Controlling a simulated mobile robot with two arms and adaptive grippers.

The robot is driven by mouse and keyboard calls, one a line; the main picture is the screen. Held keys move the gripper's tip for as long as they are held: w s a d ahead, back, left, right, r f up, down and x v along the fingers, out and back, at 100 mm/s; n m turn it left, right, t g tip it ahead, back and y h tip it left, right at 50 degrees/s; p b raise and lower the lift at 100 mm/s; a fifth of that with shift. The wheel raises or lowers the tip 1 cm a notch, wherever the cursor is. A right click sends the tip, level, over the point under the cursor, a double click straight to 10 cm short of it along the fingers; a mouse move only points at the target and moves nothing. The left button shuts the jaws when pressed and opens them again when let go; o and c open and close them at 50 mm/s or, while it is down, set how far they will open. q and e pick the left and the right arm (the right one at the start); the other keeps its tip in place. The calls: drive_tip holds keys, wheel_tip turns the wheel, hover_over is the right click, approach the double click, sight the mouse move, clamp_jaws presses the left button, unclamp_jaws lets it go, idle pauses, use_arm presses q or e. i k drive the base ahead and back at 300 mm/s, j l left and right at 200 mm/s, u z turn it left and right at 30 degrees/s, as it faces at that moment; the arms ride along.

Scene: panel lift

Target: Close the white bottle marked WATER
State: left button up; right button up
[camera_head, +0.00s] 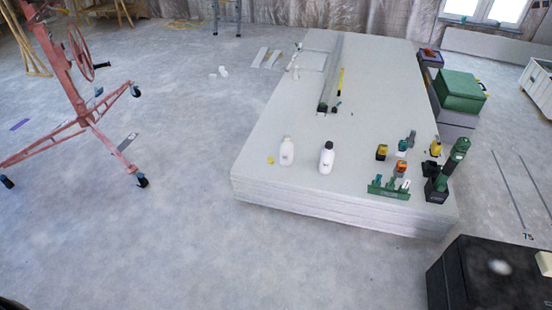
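Two white bottles stand upright near the front left part of a stack of pale panels. The left white bottle (287,152) has a pale top with no dark cap on it. The right white bottle (327,159) has a black cap on top. Both carry small dark marks that are too small to read, so I cannot tell which says WATER. A small yellow piece (270,160), possibly a cap, lies on the panel just left of the left bottle. Neither of my grippers is in view.
The panel stack (250,180) bears green, yellow and orange tools (388,189) at its front right. A red wheeled lift (75,110) stands at left. Green and dark cases (459,90) are right of the stack. A black box-like shape (480,275) fills the bottom right. Floor in front is clear.

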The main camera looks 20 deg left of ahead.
sight(286, 147)
drive_tip(key=i, duration=0.6)
drive_tip(key=i+l+u, duration=0.1)
drive_tip(key=i, duration=0.45)
drive_tip(key=i+l, duration=0.15)
drive_tip(key=i, duration=0.45)
